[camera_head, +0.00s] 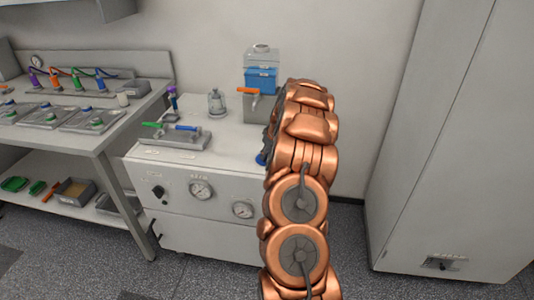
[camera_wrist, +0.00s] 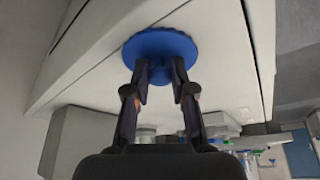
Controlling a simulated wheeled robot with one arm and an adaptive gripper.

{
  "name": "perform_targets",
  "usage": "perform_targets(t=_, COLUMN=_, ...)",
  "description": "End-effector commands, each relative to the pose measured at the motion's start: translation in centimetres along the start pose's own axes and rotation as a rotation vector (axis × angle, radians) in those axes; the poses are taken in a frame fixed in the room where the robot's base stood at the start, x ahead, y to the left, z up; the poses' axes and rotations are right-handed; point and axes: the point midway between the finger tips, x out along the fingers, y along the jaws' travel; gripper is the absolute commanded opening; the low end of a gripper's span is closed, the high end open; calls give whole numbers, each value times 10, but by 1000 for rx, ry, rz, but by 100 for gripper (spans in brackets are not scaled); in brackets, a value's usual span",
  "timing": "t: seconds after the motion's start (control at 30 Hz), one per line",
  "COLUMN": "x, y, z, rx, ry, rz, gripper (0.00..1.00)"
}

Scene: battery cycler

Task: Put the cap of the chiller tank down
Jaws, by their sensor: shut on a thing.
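A blue round cap (camera_wrist: 160,46) with a ribbed rim is in the wrist view. My gripper (camera_wrist: 163,76) is shut on the knob or stem under its disc. A pale flat surface fills the view behind the cap; I cannot tell whether the cap touches it. In the head view, a small piece of blue (camera_head: 262,159) shows at the left edge of my arm, over the white cabinet's right end. My arm hides the gripper there. A tank with blue liquid (camera_head: 261,79) stands at the back of the cabinet, with a round fitting on top.
The white cabinet (camera_head: 240,152) bears a grey fixture with green and blue handles (camera_head: 174,137), a glass jar (camera_head: 217,103) and an orange-handled valve (camera_head: 248,91). Its front top area is bare. A bench with trays (camera_head: 92,120) is at left, a tall cabinet (camera_head: 440,130) at right.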

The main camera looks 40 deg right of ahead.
Motion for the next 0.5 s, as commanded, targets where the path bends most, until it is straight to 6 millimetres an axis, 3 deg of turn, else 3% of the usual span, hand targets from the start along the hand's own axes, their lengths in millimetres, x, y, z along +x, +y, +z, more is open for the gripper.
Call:
perform_targets(t=0.17, x=3, y=0, z=1, rx=0, ry=0, rz=0, gripper=6)
perform_targets(t=0.2, x=3, y=0, z=1, rx=0, ry=0, rz=0, gripper=25)
perform_targets(t=0.43, x=2, y=0, z=1, rx=0, ry=-1, rz=-1, gripper=49)
perform_targets(t=0.5, x=2, y=0, z=1, rx=0, ry=-1, rz=-1, gripper=49)
